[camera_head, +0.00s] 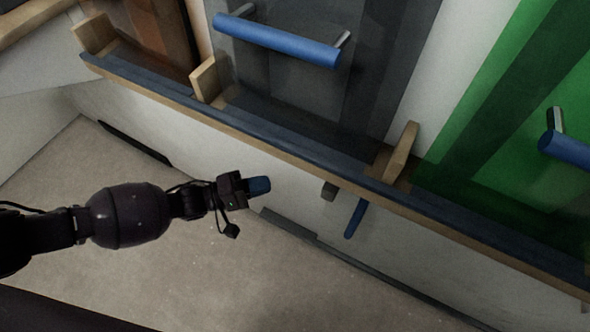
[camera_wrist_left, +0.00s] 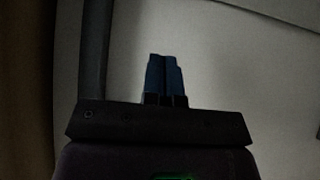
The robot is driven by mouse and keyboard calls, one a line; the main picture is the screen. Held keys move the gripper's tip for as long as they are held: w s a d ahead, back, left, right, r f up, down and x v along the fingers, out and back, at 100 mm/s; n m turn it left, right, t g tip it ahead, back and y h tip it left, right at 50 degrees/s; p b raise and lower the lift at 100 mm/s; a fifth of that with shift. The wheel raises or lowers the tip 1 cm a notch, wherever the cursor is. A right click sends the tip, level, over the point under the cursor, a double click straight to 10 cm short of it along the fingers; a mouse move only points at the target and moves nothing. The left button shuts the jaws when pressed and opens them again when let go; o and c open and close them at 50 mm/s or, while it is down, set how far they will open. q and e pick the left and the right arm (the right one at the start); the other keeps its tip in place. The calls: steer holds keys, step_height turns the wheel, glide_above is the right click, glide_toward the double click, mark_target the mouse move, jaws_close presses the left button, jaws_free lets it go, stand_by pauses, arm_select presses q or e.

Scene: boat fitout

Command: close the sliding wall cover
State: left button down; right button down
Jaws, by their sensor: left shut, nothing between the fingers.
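A blue upright handle (camera_head: 355,217) sticks out from the pale wall below the shelf ledge, with a small grey block (camera_head: 329,190) to its left. I cannot tell for sure which panel is the sliding wall cover. My left gripper (camera_head: 262,185) is in front of the pale lower wall (camera_head: 290,188), left of that handle and apart from it. Its blue fingers are shut together with nothing between them; they also show in the left wrist view (camera_wrist_left: 163,75) against a plain pale surface. My right gripper is out of view.
A dark-blue ledge (camera_head: 285,150) with wooden brackets runs above the gripper. Above it are a grey panel with a blue bar handle (camera_head: 280,42) and a green panel (camera_head: 500,150) with another blue handle (camera_head: 567,150). The beige floor (camera_head: 215,275) below is clear.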

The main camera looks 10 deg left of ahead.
arm_select(q)
steer(key=shift+s+d+b+x, duration=0.25)
steer(key=shift+s+b+x, duration=0.15)
steer(key=shift+x, duration=1.7)
steer(key=shift+s+d+b+x, duration=0.2)
steer(key=shift+s+b+x, duration=0.25)
steer(key=shift+x, duration=1.7)
steer(key=shift+s+d+b+x, duration=0.25)
steer(key=shift+s+x, duration=0.25)
steer(key=shift+x, duration=1.6)
steer(key=shift+d+r, duration=0.1)
